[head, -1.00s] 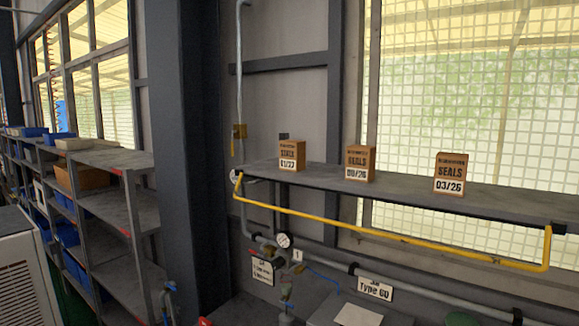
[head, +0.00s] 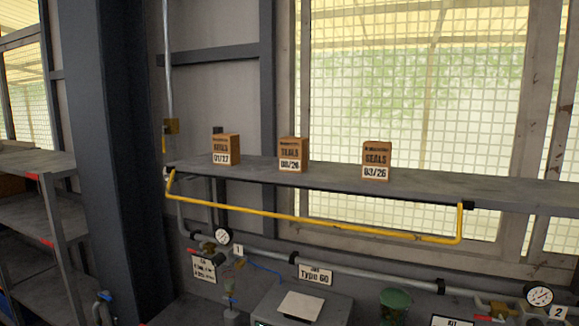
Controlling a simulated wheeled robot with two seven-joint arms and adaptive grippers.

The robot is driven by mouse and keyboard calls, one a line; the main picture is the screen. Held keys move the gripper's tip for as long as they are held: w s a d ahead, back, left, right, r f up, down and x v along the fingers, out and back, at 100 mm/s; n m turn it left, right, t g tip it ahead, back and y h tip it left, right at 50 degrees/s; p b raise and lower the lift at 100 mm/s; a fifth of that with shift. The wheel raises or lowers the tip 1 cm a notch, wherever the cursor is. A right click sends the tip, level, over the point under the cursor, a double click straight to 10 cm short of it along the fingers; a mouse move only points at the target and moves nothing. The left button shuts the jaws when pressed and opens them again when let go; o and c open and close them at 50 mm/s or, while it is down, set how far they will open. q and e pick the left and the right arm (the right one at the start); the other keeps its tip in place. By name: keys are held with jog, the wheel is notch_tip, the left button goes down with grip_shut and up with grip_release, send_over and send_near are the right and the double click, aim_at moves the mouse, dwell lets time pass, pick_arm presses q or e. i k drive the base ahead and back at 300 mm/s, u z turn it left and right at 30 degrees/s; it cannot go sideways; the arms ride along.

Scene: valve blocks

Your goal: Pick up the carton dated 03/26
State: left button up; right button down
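The carton dated 03/26 (head: 376,160) stands upright on the grey wall shelf (head: 420,187), right of the other two cartons. It is brown with a white date label. The carton dated 08/26 (head: 293,154) stands in the middle; its first digits are a little hard to read. The carton dated 01/27 (head: 226,149) stands at the shelf's left end. All three are apart from each other. Neither of my grippers is in the head view.
A yellow rail (head: 310,219) runs along the front of the shelf, below its surface. Below are pipes with a gauge (head: 222,236), a Type 60 sign (head: 315,274), a grey box (head: 300,305) and a green container (head: 395,303). A dark column (head: 115,150) and shelving (head: 30,215) stand left.

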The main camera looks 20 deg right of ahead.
aim_at(376, 156)
jog(key=z, duration=2.6)
jog(key=i, duration=0.8)
jog(key=u, duration=1.2)
